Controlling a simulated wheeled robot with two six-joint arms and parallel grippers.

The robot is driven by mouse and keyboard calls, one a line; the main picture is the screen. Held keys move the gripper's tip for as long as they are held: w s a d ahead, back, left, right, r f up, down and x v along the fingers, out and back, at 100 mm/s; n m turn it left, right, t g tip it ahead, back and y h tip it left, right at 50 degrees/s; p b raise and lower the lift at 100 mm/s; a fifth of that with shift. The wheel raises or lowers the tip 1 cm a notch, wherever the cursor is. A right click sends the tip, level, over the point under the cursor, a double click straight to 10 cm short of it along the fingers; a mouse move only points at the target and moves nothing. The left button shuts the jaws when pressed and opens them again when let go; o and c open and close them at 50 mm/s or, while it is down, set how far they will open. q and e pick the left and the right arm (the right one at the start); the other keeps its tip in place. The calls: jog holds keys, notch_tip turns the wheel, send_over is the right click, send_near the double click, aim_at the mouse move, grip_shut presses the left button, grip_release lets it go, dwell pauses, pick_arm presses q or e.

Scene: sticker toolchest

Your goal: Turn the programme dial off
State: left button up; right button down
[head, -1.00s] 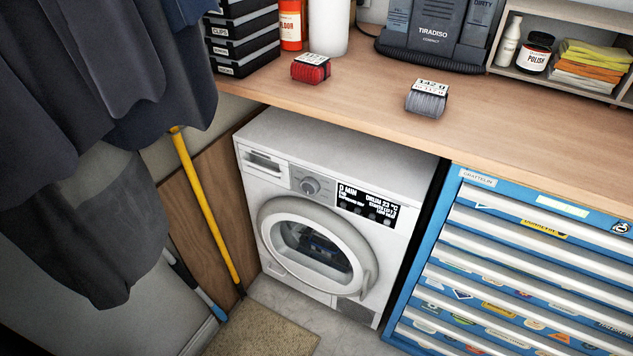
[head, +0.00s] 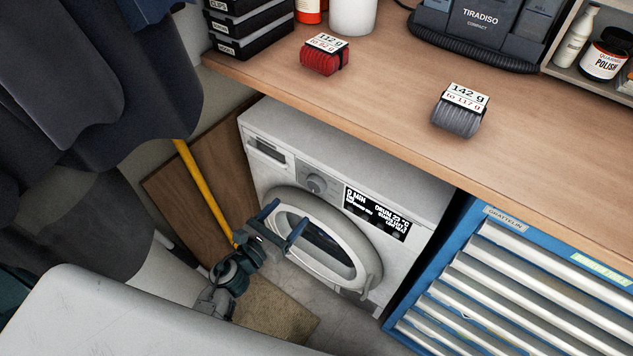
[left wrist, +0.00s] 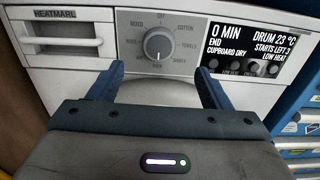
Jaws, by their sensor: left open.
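The programme dial (left wrist: 159,43) is a round grey knob on the white machine's front panel, with labels around it and OFF at the top. In the left wrist view a mark shows low on its face, but I cannot surely tell its setting. The dial also shows in the head view (head: 316,184). My left gripper (head: 284,224) is open and empty in front of the machine's round door, below the dial in the head view. In the left wrist view its two blue fingers (left wrist: 160,76) stand apart, below and either side of the dial. My right gripper is not in view.
The display (left wrist: 250,48) reads 0 MIN, END, CUPBOARD DRY, DRUM 23 °C. A drawer handle (left wrist: 67,36) is left of the dial. The wooden worktop (head: 400,100) overhangs above. A blue tool chest (head: 455,235) stands right; a yellow pole (head: 205,190) leans left.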

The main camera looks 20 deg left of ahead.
aim_at(314, 186)
pick_arm(q)
jog(key=p+x, duration=0.2)
jog(key=x, duration=0.6)
jog(key=shift+w+d+p, duration=0.15)
jog(key=shift+w+p, duration=0.15)
jog(key=shift+w, duration=0.1)
jog(key=shift+w+d+f, duration=0.1)
jog(key=shift+w+d, duration=0.1)
jog(key=shift+w, duration=0.45)
jog(key=c, duration=1)
jog(key=shift+o, duration=0.2)
jog(key=shift+n, duration=0.5)
